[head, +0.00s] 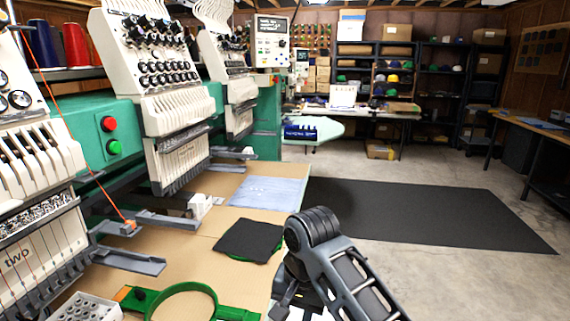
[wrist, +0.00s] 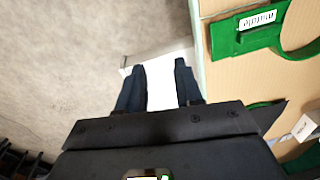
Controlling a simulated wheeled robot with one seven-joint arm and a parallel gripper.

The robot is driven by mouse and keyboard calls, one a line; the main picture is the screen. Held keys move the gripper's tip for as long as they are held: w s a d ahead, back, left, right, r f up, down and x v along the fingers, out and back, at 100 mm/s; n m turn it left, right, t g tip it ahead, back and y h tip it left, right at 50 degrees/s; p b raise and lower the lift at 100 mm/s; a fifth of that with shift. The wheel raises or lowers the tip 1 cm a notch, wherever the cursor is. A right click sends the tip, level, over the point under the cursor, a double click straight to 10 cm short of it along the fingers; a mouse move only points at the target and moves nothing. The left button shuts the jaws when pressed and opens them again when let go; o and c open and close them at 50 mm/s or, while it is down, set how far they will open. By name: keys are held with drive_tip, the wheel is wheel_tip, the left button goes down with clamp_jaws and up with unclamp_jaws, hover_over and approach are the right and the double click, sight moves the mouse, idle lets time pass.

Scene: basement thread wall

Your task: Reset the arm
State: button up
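My arm (head: 335,265) is dark grey and rises at the lower middle of the head view, bent just right of the work table's edge. In the head view the fingers cannot be made out clearly.
The tan table (head: 225,215) holds a green hoop (head: 213,299), a black cloth (head: 248,240) on green, and a blue-grey cloth (head: 268,192). The embroidery machine (head: 180,105) stands behind. A black mat (head: 410,212) and open floor lie right. A labelled green hoop part (wrist: 245,38) is near my gripper.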

drive_tip(key=s+a+f+t+y, duration=0.2)
drive_tip(key=s+f+t+y, duration=0.25)
drive_tip(key=s+f, duration=0.9)
drive_tip(key=s+d+r+t+h, duration=0.1)
drive_tip(key=s+d+t, duration=0.1)
drive_tip(key=s+d, duration=0.4)
drive_tip(key=s+d+r+t+h, duration=0.1)
drive_tip(key=s+d+t, duration=0.2)
drive_tip(key=s, duration=0.5)
drive_tip(key=s+d+r+n+t+h, duration=0.1)
drive_tip(key=s+d+r+t+h, duration=0.1)
drive_tip(key=s+d+r, duration=0.4)
drive_tip(key=s+d+r+n+t+h, duration=0.1)
drive_tip(key=s+d+r+n+t, duration=0.1)
drive_tip(key=s+d+r, duration=0.4)
drive_tip(key=s+r+t, duration=0.1)
drive_tip(key=s+r, duration=0.3)
drive_tip(key=r, duration=0.2)
drive_tip(key=shift+s+d+h, duration=0.2)
drive_tip(key=shift+d+h, duration=0.05)
drive_tip(key=shift+h, duration=0.1)
